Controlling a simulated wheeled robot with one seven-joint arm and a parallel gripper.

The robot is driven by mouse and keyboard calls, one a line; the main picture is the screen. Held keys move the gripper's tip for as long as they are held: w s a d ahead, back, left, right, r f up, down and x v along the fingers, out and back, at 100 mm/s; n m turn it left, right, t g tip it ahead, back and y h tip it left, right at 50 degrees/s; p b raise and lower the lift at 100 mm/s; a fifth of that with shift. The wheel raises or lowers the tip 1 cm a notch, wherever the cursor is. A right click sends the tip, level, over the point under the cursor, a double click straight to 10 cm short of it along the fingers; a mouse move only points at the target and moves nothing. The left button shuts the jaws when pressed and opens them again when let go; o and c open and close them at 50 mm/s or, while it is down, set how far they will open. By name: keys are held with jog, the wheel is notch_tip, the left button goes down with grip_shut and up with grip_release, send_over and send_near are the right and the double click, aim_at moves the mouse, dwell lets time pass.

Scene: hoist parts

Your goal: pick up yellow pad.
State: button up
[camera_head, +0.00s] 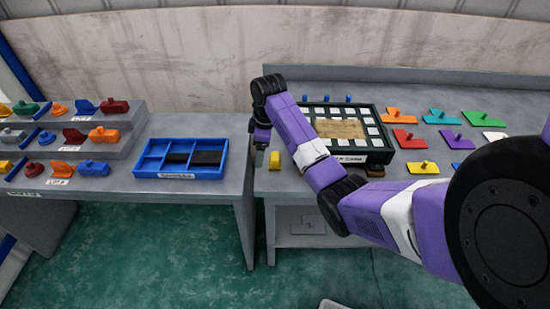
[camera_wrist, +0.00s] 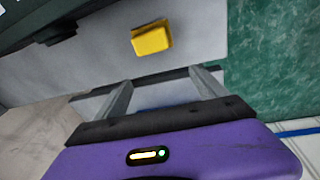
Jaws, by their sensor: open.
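The yellow pad (camera_wrist: 152,38) is a small block lying alone on the grey table top, ahead of my fingertips in the wrist view. In the head view the yellow pad (camera_head: 275,160) lies near the left end of the right table, just beside my gripper (camera_head: 259,146). In the wrist view my gripper (camera_wrist: 162,76) is open, with nothing between its two fingers. The pad is apart from the fingers, beyond their tips.
A dark green tray (camera_head: 378,157) with white squares and a brown board stands right of the pad. Coloured knobbed plates (camera_head: 404,138) lie farther right. A blue divided tray (camera_head: 148,172) sits on the left table. A gap above green floor (camera_wrist: 270,60) separates the tables.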

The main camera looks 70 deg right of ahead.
aim_at(276, 156)
jog(key=shift+n+g+y, duration=0.3)
jog(key=shift+g, duration=0.4)
jog(key=s+d+r, duration=0.2)
jog(key=s, duration=0.1)
jog(key=shift+s+d+r, duration=0.1)
jog(key=shift+s+r, duration=0.15)
jog(key=shift+r, duration=0.15)
jog(key=shift+s+d, duration=0.1)
jog(key=shift+s, duration=0.25)
jog(key=shift+s+f+p, duration=0.15)
jog(key=shift+f+p, duration=0.7)
jog(key=shift+f, duration=2.85)
jog(key=c, duration=1.4)
jog(key=shift+c, duration=0.2)
jog(key=shift+r, duration=0.15)
